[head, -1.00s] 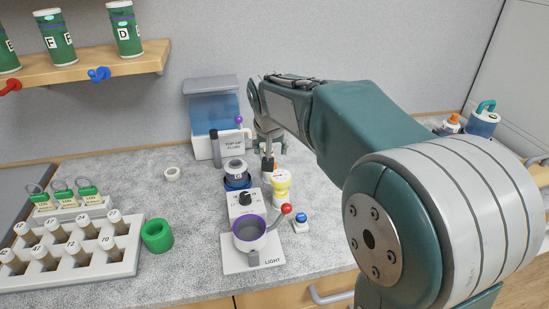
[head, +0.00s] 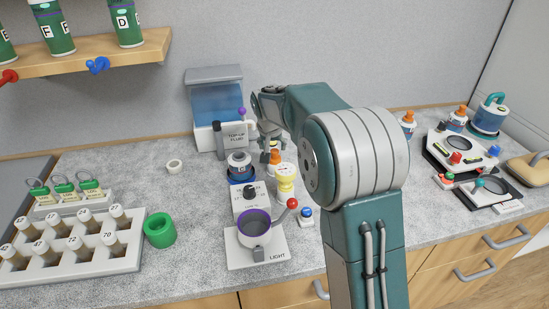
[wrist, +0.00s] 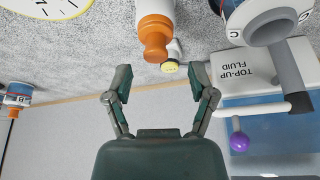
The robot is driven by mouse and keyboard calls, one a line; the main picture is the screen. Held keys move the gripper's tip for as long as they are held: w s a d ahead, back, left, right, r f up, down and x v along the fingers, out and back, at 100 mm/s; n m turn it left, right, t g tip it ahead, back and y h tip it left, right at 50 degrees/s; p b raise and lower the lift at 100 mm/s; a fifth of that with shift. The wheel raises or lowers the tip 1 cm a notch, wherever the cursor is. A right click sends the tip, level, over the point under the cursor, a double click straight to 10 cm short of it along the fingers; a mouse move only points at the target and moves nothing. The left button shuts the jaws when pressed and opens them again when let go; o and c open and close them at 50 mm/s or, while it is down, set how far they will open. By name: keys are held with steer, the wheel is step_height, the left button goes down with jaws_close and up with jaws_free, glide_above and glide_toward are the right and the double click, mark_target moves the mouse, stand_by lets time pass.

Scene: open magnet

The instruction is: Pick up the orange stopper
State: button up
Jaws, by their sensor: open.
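An orange stopper (wrist: 156,44) sits on a white bottle (wrist: 153,10) in the wrist view. The stopper also shows in the head view (head: 274,157), partly behind my gripper (head: 269,139). In the wrist view my gripper (wrist: 162,84) is open, with a finger on each side and nothing between the tips. The stopper lies just beyond the fingertips, roughly in line with the gap and apart from both fingers.
The top-up fluid tank (head: 216,105) with a purple knob (wrist: 239,142) is close by at the back. More orange-topped bottles (head: 408,120) stand to the right. The counter at front left holds a vial rack (head: 125,262).

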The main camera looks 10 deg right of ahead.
mark_target(274, 151)
steer(key=x, duration=0.4)
steer(key=shift+w+d+f, duration=0.25)
steer(key=shift+f, duration=0.05)
jaws_close()
steer(key=shift+r, duration=0.1)
